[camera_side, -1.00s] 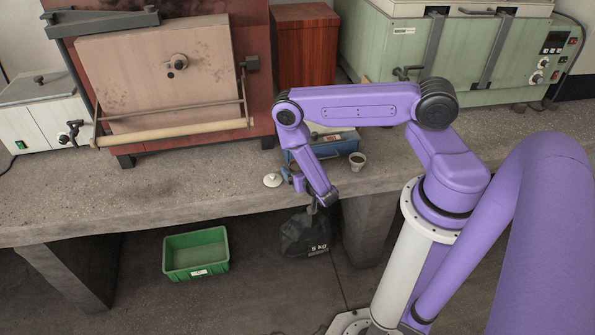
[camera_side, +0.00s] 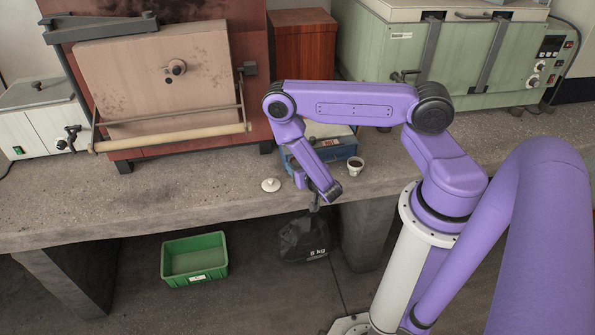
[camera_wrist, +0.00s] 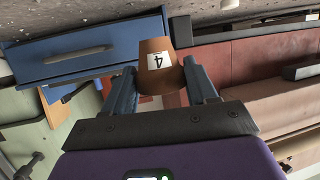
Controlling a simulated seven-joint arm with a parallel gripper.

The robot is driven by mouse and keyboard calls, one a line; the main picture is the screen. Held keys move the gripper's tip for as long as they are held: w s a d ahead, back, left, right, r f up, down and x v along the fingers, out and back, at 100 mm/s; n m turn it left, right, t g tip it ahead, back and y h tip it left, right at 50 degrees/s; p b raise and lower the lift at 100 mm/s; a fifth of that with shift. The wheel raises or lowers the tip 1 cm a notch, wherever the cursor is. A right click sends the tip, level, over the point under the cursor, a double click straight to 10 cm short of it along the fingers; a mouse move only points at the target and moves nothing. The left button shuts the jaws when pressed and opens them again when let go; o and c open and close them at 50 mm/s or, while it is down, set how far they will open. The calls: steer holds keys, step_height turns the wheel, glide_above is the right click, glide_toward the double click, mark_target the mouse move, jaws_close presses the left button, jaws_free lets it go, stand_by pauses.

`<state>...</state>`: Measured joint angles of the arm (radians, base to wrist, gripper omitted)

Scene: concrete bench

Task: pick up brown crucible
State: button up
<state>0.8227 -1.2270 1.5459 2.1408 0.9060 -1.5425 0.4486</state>
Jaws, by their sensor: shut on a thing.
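The brown crucible (camera_wrist: 158,65) is a tapered cup with a white label marked 4. In the wrist view it sits between the two blue-grey fingers of my gripper (camera_wrist: 160,76), which is shut on it. This view is upside down, with the bench at the top. The narrow end of the crucible points toward the bench; I cannot tell whether it clears the surface. In the side view my forearm and wrist hide most of the gripper and crucible, near the front edge of the bench.
A blue drawer box (camera_side: 338,153) stands behind my wrist. A white cup (camera_side: 355,167) is on its right and a white lid (camera_side: 270,185) on its left. The furnace (camera_side: 170,80) stands behind. A green bin (camera_side: 195,260) and black bag (camera_side: 304,238) are below the bench.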

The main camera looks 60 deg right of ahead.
steer(key=s+a+r, duration=0.4)
steer(key=s+r, duration=0.4)
steer(key=s, duration=0.4)
steer(key=shift+r, duration=0.2)
steer(key=shift+w+d, duration=0.1)
steer(key=shift+d, duration=0.05)
